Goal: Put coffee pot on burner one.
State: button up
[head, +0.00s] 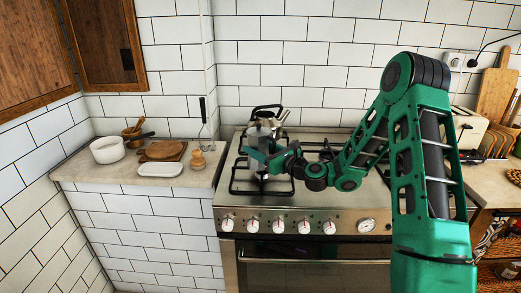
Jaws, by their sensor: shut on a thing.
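The silver metal coffee pot (261,133) is over the left side of the stove in the head view. My gripper (264,154) is shut on it, with the green fingers covering its lower part. The pot looks roughly upright. Its base is hidden, so I cannot tell whether it touches the grate. The left burner grate (240,184), with black bars, lies below and around my gripper. No burner number can be read.
A dark-handled vessel (267,109) shows just behind the pot. Knobs (278,226) line the stove front. A white bowl (107,149), white dish (160,169) and wooden board (163,150) sit on the left counter. A toaster (468,127) stands at right.

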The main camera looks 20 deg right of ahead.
dwell(0.3)
jog(key=o, duration=1.5)
jog(key=v, duration=1.2)
